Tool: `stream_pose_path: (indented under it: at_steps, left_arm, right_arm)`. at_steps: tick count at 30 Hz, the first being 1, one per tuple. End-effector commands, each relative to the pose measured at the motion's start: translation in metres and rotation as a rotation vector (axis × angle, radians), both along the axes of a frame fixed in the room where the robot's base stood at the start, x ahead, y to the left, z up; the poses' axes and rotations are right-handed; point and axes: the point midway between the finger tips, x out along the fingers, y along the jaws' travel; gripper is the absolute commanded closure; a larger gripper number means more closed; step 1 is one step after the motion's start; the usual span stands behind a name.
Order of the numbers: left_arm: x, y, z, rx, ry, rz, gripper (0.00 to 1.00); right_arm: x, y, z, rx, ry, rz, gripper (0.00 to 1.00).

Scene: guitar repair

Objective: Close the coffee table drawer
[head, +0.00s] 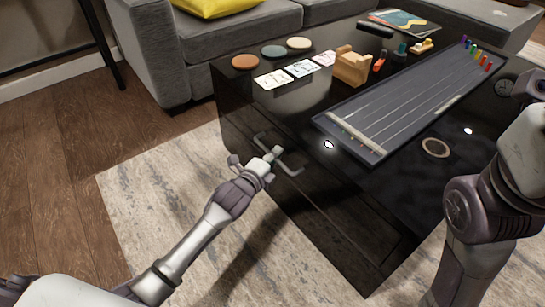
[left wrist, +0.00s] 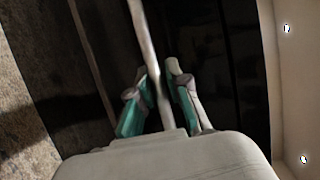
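The black, glossy coffee table (head: 300,112) stands in the middle of the head view. Its drawer (head: 310,205) is in the dark front side and carries a metal bar handle (head: 292,168). How far the drawer stands out is hard to tell. My left gripper (head: 270,158) is at this handle. In the left wrist view the handle bar (left wrist: 145,35) runs between the two green-padded fingers (left wrist: 160,95). They sit close on both sides of it and look shut on it. My right arm shows at the right, but its fingers are not in view.
On the tabletop are a fretboard-like board (head: 400,98), a wooden block (head: 352,66), cards (head: 302,68), coasters (head: 245,62) and several small coloured items. A grey sofa (head: 240,42) stands behind. A pale rug (head: 150,185) lies on the floor in front.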

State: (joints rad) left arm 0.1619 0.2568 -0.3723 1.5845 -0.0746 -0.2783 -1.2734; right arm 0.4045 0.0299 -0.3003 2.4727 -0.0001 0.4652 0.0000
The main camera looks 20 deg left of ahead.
Motion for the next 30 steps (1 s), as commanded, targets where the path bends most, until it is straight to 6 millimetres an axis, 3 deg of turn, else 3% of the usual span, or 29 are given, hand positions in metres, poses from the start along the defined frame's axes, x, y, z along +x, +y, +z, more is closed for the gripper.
stream_pose_path:
  at_steps: [3, 16, 30]
  left_arm:
    - [0.000, 0.000, 0.000, 0.000, -0.001, 0.000, 0.63]
    - [-0.011, 0.002, 0.001, 0.001, 0.001, -0.001, 0.63]
    - [-0.096, 0.026, 0.017, 0.002, 0.002, -0.002, 0.63]
  right_arm:
    - [0.000, 0.000, 0.000, 0.000, -0.001, -0.001, 0.45]
    - [-0.001, -0.001, 0.002, 0.003, -0.008, 0.000, 0.45]
    - [-0.001, 0.000, 0.002, 0.002, -0.007, 0.000, 0.45]
